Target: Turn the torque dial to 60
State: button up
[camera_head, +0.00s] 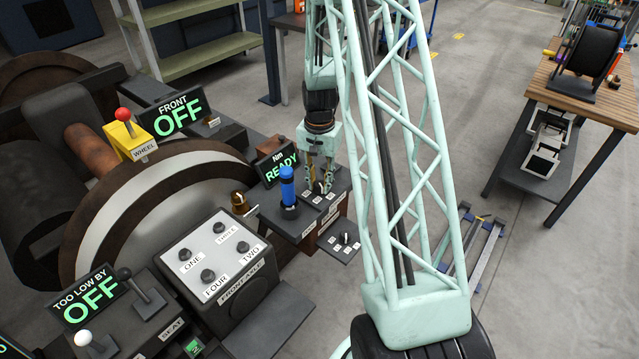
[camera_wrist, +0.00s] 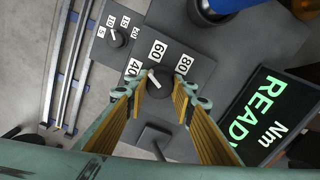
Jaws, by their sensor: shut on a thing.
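The torque dial (camera_wrist: 158,82) is a dark round knob with a white pointer mark, ringed by labels 40, 60 and 80 in the wrist view. The pointer lies toward the upper left, around between 40 and 60; its exact reading is hard to tell. My gripper (camera_wrist: 160,98) has its yellow-padded fingers on either side of the knob, shut on it. In the head view my gripper (camera_head: 320,187) points down at the dark panel, and its fingers mostly hide the knob. The Nm display (camera_head: 279,166) reads READY; it also shows in the wrist view (camera_wrist: 268,115).
A blue handle (camera_head: 287,187) stands close left of my gripper. A smaller dial (camera_wrist: 117,37) with labels 5 to 20 sits on a neighbouring plate. A panel with several knobs (camera_head: 214,255) is at the lower left.

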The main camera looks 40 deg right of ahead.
aim_at(319, 183)
jog(key=m, duration=0.4)
jog(key=shift+m, duration=1.9)
jog(key=shift+p, duration=0.3)
jog(key=o, duration=0.9)
jog(key=shift+r, duration=0.2)
jog(key=shift+r, duration=5.8)
